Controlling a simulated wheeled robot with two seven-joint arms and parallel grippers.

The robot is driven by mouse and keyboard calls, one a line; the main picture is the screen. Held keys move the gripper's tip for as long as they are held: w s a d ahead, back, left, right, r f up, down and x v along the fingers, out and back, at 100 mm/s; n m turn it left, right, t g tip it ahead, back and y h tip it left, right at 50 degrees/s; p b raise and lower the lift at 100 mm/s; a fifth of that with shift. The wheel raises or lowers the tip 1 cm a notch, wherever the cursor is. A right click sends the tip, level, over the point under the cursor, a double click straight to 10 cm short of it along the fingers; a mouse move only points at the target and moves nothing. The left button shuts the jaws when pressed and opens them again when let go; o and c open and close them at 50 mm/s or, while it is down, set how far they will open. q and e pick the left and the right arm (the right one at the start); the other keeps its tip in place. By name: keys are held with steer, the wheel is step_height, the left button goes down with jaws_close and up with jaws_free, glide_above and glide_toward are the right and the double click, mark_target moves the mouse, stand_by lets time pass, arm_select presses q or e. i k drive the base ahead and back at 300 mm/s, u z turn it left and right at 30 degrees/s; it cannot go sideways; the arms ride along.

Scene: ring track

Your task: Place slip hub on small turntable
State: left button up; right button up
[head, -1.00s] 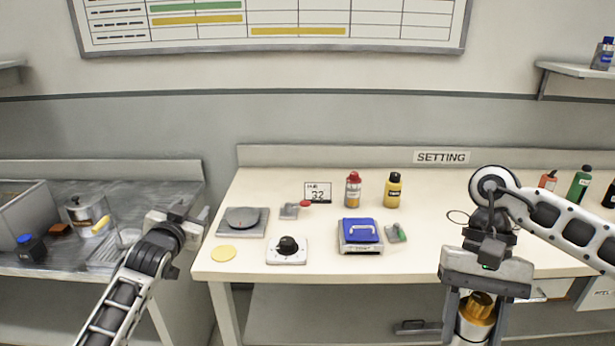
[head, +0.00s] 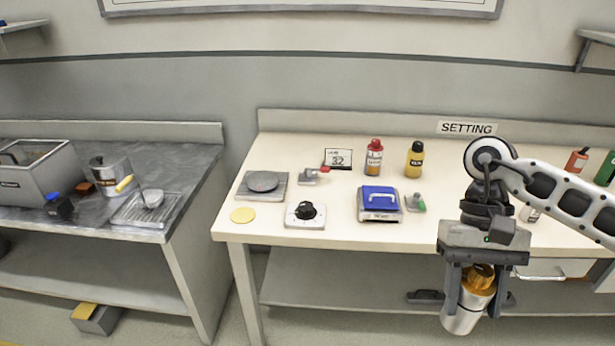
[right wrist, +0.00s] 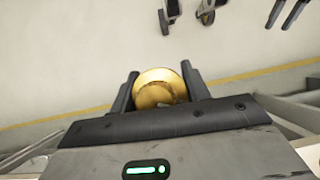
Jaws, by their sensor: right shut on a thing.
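The slip hub (head: 462,312), a silver cylinder with a brass-gold top, is held upright but slightly tilted in my right gripper (head: 474,300), in front of the bench's front edge and below its top. In the right wrist view its round gold top (right wrist: 158,88) sits between the two dark fingers. What looks like the small turntable, a grey square plate with a dark round disc (head: 263,182), lies at the left of the white bench. The disc is bare. My right gripper is well to the right of it. My left gripper is out of view.
On the white bench (head: 330,225) stand a black-knob box (head: 305,215), a blue-topped device (head: 379,204), a red-capped bottle (head: 374,158) and a yellow bottle (head: 415,160). A yellow disc (head: 243,215) lies front left. A grey bench (head: 110,226) with a bin stands further left.

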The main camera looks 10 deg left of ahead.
mark_target(263, 179)
steer(key=u, duration=0.7)
steer(key=i, duration=0.8)
steer(key=u, duration=0.6)
steer(key=i, duration=0.8)
steer(key=z, duration=0.15)
